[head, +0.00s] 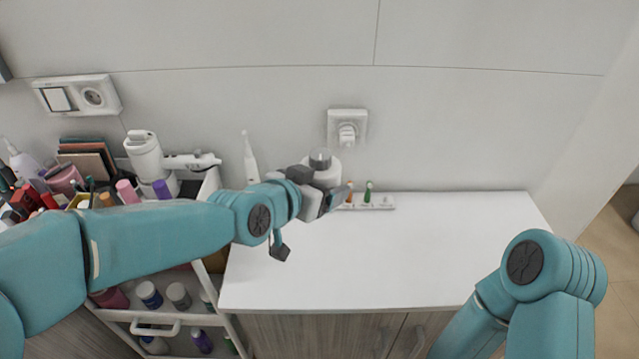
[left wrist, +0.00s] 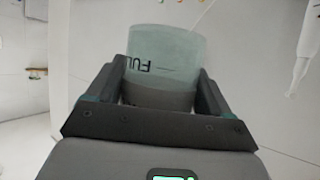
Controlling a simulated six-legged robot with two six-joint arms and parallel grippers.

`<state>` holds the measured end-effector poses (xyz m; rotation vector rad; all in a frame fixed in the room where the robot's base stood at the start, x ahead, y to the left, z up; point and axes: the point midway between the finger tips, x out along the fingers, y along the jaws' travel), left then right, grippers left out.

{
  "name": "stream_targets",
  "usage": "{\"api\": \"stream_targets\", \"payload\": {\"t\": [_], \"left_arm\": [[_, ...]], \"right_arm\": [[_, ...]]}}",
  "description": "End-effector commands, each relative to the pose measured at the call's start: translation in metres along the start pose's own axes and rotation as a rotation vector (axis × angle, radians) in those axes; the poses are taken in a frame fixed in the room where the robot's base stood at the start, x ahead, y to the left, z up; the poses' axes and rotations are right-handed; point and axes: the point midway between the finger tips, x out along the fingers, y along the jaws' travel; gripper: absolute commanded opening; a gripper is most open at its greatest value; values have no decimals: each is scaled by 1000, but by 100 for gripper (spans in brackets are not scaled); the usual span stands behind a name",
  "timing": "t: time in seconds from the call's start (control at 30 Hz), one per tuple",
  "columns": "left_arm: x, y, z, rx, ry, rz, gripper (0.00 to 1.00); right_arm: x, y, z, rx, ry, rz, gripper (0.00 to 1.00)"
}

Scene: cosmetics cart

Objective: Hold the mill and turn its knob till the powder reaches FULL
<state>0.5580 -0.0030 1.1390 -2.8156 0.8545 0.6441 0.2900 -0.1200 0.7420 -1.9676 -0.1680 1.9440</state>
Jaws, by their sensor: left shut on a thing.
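My left gripper (head: 322,198) is shut on the mill (head: 320,160) and holds it over the back of the white counter, near the wall. In the left wrist view the mill's pale translucent cup (left wrist: 168,45) sits between the two fingers (left wrist: 157,90). FULL is printed upside down on it beside a short line. A darker grey band fills the cup's part nearer the gripper; I cannot tell whether it is powder. The knob is not clearly seen. My right gripper is out of view.
A small white rack (head: 375,205) with orange and green items stands at the back of the counter (head: 400,260). A white electric toothbrush (head: 250,160) stands left of the mill. A crowded cosmetics cart (head: 150,318) is at left. The counter's middle and right are clear.

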Motion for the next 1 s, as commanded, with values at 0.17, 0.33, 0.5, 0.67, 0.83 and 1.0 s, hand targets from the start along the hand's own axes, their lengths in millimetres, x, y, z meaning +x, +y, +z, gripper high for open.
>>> {"api": "stream_targets", "payload": {"t": [0.17, 0.33, 0.5, 0.67, 0.83, 1.0], "left_arm": [[9, 0, 18, 0, 2, -1, 37], [17, 0, 36, 0, 3, -1, 37], [25, 0, 52, 0, 3, -1, 37], [32, 0, 68, 0, 3, -1, 37], [40, 0, 85, 0, 3, -1, 37], [48, 0, 102, 0, 4, -1, 37]], "right_arm": [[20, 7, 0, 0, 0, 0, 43], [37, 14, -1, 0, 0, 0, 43], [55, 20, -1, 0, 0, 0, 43], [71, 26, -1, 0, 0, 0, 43], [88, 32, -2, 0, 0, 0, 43], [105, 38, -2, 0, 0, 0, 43]]}}
